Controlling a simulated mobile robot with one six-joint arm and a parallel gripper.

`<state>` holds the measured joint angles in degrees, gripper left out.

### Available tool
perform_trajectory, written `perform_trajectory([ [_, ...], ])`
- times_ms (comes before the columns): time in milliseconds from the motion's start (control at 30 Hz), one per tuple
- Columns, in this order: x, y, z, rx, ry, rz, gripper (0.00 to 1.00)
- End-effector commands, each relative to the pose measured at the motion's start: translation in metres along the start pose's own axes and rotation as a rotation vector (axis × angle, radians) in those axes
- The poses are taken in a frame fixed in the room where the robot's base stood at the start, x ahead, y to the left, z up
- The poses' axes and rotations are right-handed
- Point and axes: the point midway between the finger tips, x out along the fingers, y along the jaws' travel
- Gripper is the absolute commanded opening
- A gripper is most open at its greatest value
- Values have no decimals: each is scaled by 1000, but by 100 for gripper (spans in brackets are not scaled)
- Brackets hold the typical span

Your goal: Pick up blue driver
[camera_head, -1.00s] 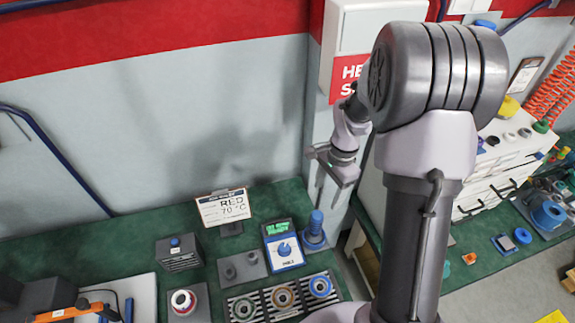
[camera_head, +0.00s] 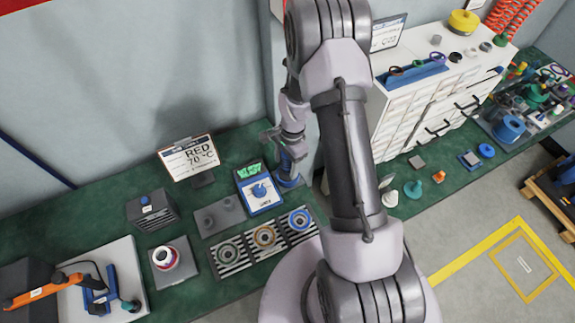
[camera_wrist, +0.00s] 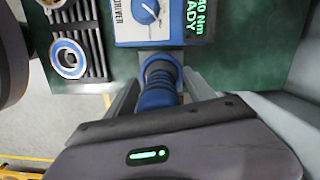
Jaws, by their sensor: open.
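The blue driver (camera_head: 288,178) stands upright at the back edge of the green bench, right of the dial box, partly hidden by my arm in the head view. In the wrist view the blue driver (camera_wrist: 158,92) lies between my gripper's two fingers, its round top toward the dial box. My gripper (camera_wrist: 162,90) is open, one finger on each side of it; I cannot tell whether either touches. In the head view my gripper (camera_head: 273,136) is small, beside the driver's upper part.
The dial box (camera_head: 260,192) with a blue knob is close left of the driver; it reads READY in the wrist view (camera_wrist: 148,12). Striped trays with rings (camera_head: 264,238) lie in front. A sign (camera_head: 188,158) reads RED 70 °C. A white drawer cabinet (camera_head: 425,105) stands right.

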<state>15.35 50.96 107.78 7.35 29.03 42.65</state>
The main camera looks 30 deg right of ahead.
Motion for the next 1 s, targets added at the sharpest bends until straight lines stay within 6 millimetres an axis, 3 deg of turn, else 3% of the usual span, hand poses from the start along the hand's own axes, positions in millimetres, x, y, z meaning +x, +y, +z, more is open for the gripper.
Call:
perform_trajectory([
  [133, -1, 0, 0, 0, 0, 0, 58],
  [433, -1, 0, 0, 0, 0, 0, 0],
  [733, -6, -1, 0, 0, 1, -2, 0],
  [1000, -73, -2, 8, 0, 2, -5, 0],
])
